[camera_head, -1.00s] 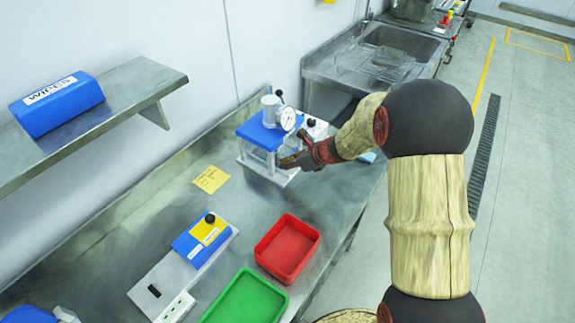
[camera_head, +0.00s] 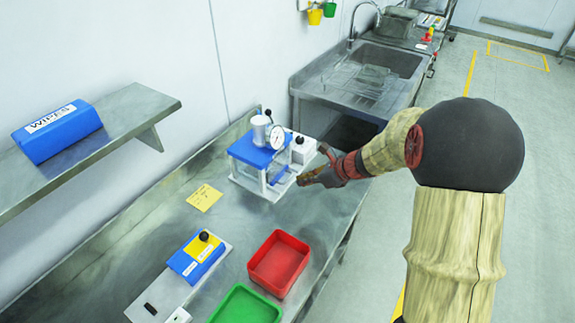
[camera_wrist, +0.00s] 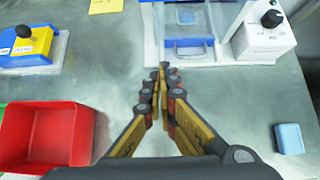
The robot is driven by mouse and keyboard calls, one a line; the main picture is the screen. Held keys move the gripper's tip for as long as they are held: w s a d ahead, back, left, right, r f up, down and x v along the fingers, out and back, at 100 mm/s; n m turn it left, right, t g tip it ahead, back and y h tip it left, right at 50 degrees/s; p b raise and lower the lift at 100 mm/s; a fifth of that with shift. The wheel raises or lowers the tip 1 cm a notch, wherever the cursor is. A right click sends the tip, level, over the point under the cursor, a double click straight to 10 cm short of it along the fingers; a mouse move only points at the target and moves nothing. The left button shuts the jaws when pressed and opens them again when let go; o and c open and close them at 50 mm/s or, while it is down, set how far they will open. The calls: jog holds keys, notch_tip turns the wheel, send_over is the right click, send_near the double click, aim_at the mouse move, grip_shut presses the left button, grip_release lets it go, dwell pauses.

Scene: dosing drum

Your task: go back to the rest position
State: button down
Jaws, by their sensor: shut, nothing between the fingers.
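My gripper (camera_head: 306,180) is shut and empty. In the head view it hangs over the steel bench, just in front and to the right of the blue-topped dosing machine (camera_head: 262,150) with a round gauge. A white control box with a black knob (camera_wrist: 265,30) stands to the right of the machine.
A red tray (camera_head: 279,262) and a green tray (camera_head: 245,305) lie on the near bench. A blue and yellow box with a black knob (camera_head: 197,256) stands left of them. A wall shelf holds a blue wipes box (camera_head: 57,130). A small blue block (camera_wrist: 289,138) lies right of my gripper.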

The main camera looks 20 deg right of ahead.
jog(key=s+a+r+n+g, duration=0.1)
jog(key=s+a+n+g, duration=0.1)
jog(key=s+n, duration=0.5)
jog(key=s+a+r+n+g, duration=0.1)
jog(key=s+a+n+g, duration=0.1)
jog(key=s+n, duration=0.6)
jog(key=s+a+r+n+t+h, duration=0.2)
jog(key=s+r+n+h, duration=0.3)
jog(key=s+r+n, duration=0.8)
notch_tip(320, 180, up, 3)
jog(key=shift+s+a+r+t+h, duration=0.2)
jog(key=shift+s+a+t+h, duration=0.1)
jog(key=shift+s+a, duration=0.6)
